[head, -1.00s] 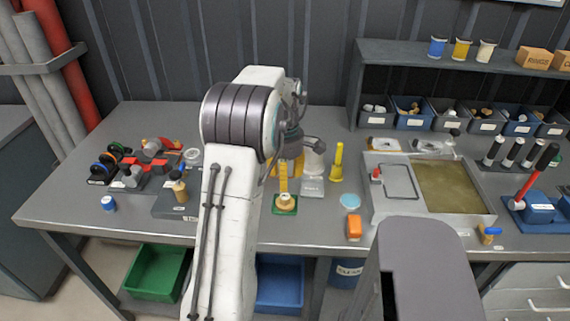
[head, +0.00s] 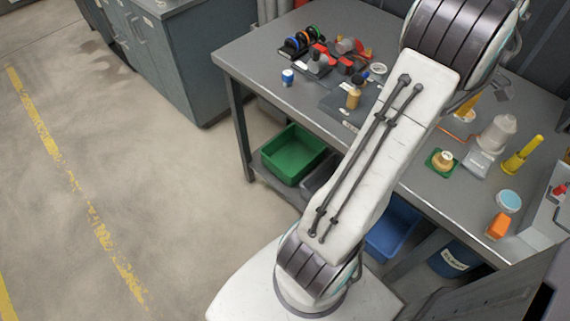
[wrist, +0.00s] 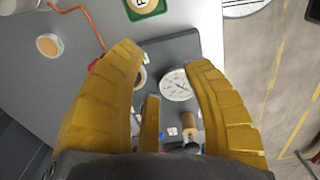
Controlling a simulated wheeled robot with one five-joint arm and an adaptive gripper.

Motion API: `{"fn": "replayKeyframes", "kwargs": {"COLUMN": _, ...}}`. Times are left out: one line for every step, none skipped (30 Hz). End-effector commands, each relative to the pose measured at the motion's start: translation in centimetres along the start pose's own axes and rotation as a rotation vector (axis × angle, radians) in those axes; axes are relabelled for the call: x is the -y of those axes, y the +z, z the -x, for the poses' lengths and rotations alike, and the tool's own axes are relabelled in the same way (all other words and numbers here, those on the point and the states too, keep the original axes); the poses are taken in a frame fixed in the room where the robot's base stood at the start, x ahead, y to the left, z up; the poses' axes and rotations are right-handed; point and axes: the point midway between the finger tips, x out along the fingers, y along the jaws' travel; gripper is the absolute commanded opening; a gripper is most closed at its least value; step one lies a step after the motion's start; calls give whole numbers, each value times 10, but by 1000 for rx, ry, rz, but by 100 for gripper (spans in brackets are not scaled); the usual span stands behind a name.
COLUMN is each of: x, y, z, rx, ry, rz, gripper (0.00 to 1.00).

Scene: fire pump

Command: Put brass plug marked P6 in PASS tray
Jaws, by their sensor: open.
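A small brass piece (head: 442,158) stands on a green square (head: 430,165) on the bench in the head view. In the wrist view a pale round top with part of a letter (wrist: 146,3) shows on the green square at the top edge; I cannot read it as P6. A green bin (head: 293,153) is on the shelf below the bench; I see no readable PASS label. My gripper (wrist: 165,58) is open and empty above a dark plate (wrist: 180,52). In the head view my arm hides it.
A white-faced gauge (wrist: 176,84) and a brass fitting (wrist: 189,122) are below my fingers. Open floor (head: 150,150) is on the left.

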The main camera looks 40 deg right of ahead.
Motion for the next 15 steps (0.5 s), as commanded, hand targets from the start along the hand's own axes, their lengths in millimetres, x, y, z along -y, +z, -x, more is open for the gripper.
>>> {"fn": "replayKeyframes", "kwargs": {"x": 12, "y": -30, "z": 10, "rx": -3, "ry": 16, "rz": 15, "gripper": 45}}
{"fn": "replayKeyframes", "kwargs": {"x": 20, "y": -47, "z": 14, "rx": -6, "ry": 24, "rz": 14, "gripper": 45}}
{"fn": "replayKeyframes", "kwargs": {"x": 33, "y": -69, "z": 20, "rx": -12, "ry": 35, "rz": 13, "gripper": 45}}
{"fn": "replayKeyframes", "kwargs": {"x": 45, "y": -86, "z": 24, "rx": -17, "ry": 43, "rz": 11, "gripper": 45}}
{"fn": "replayKeyframes", "kwargs": {"x": 57, "y": -102, "z": 29, "rx": -23, "ry": 52, "rz": 11, "gripper": 45}}
{"fn": "replayKeyframes", "kwargs": {"x": 74, "y": -121, "z": 33, "rx": -31, "ry": 60, "rz": 9, "gripper": 45}}
{"fn": "replayKeyframes", "kwargs": {"x": 88, "y": -134, "z": 37, "rx": -39, "ry": 67, "rz": 5, "gripper": 45}}
{"fn": "replayKeyframes", "kwargs": {"x": 102, "y": -147, "z": 40, "rx": -48, "ry": 74, "rz": 4, "gripper": 45}}
{"fn": "replayKeyframes", "kwargs": {"x": 122, "y": -162, "z": 44, "rx": -60, "ry": 81, "rz": 2, "gripper": 45}}
{"fn": "replayKeyframes", "kwargs": {"x": 136, "y": -171, "z": 46, "rx": -70, "ry": 86, "rz": -1, "gripper": 45}}
{"fn": "replayKeyframes", "kwargs": {"x": 152, "y": -181, "z": 49, "rx": -81, "ry": 91, "rz": -3, "gripper": 45}}
{"fn": "replayKeyframes", "kwargs": {"x": 173, "y": -191, "z": 51, "rx": -95, "ry": 96, "rz": -6, "gripper": 45}}
{"fn": "replayKeyframes", "kwargs": {"x": 188, "y": -197, "z": 53, "rx": -107, "ry": 98, "rz": -8, "gripper": 45}}
{"fn": "replayKeyframes", "kwargs": {"x": 204, "y": -203, "z": 54, "rx": -120, "ry": 100, "rz": -10, "gripper": 45}}
{"fn": "replayKeyframes", "kwargs": {"x": 226, "y": -208, "z": 55, "rx": -135, "ry": 100, "rz": -13, "gripper": 45}}
